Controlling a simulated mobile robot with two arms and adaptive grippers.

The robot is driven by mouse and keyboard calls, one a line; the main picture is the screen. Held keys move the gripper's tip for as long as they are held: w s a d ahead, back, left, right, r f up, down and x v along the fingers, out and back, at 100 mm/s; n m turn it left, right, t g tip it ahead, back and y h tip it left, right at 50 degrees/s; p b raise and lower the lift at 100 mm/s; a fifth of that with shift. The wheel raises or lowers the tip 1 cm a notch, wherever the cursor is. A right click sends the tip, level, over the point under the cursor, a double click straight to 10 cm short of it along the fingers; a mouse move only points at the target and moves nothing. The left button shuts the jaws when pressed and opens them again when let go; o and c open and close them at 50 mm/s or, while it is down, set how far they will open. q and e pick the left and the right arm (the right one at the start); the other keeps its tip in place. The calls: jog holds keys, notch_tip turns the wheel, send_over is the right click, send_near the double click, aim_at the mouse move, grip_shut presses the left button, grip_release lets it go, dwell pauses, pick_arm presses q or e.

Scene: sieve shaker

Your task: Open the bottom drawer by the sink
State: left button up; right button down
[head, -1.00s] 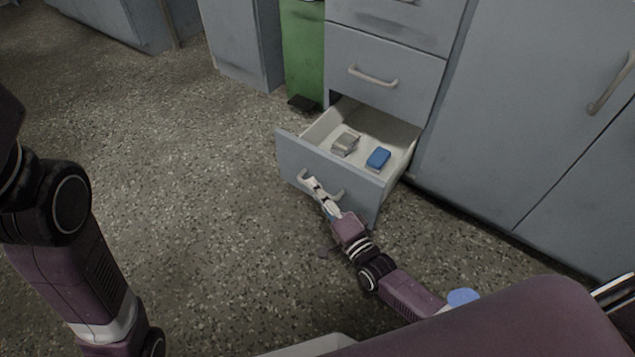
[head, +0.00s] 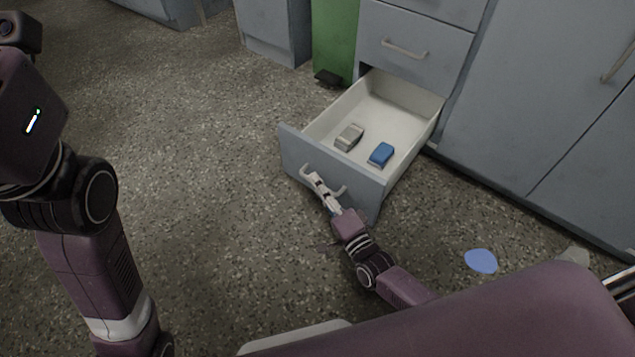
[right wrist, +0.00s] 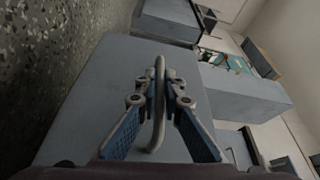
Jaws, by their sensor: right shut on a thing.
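The bottom drawer (head: 300,152) is pulled well out of the cabinet, and its pale inside shows. A grey block (head: 349,137) and a blue block (head: 381,155) lie in it. My right gripper (head: 312,180) is at the handle (head: 340,191) on the drawer front. In the right wrist view the fingers (right wrist: 160,88) are shut on the handle bar (right wrist: 158,130), which runs between them. My left arm is at the left of the head view, but its fingertips do not show.
A closed drawer (head: 415,45) is above the open one. A green bin (head: 335,40) with a black pedal stands left of the cabinet. Closed cupboard doors (head: 540,90) are on the right. A blue disc (head: 481,261) lies on the speckled floor, which is clear at left.

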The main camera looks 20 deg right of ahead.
jog(key=shift+f, duration=0.1)
jog(key=c, duration=2.1)
grip_release()
jog(key=v, duration=1.2)
